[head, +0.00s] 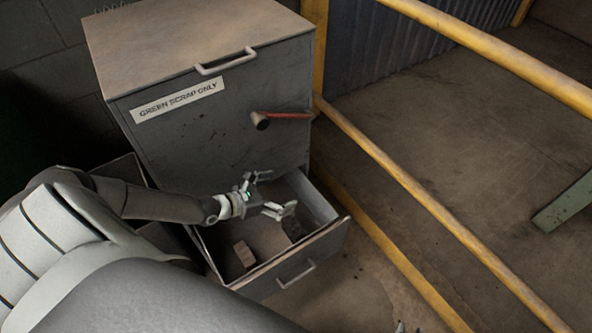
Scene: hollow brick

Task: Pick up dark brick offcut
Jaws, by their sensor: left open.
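The dark brick offcut (293,229) lies in the right part of an open bottom drawer (333,243), near its right wall. A lighter, reddish-grey brick piece (244,253) sits in the same drawer, closer to the front left. My left gripper (279,192) is over the drawer, with its two fingers spread and nothing between them. Its lower finger shows just above the dark offcut and hides part of its top. I cannot tell whether they touch.
The grey cabinet (220,130) carries a "GREEN SCRAP ONLY" label (178,100) and a red-handled hammer (282,116) on its front. Yellow rails (400,178) run along the right side. A green metal edge (566,203) stands far right.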

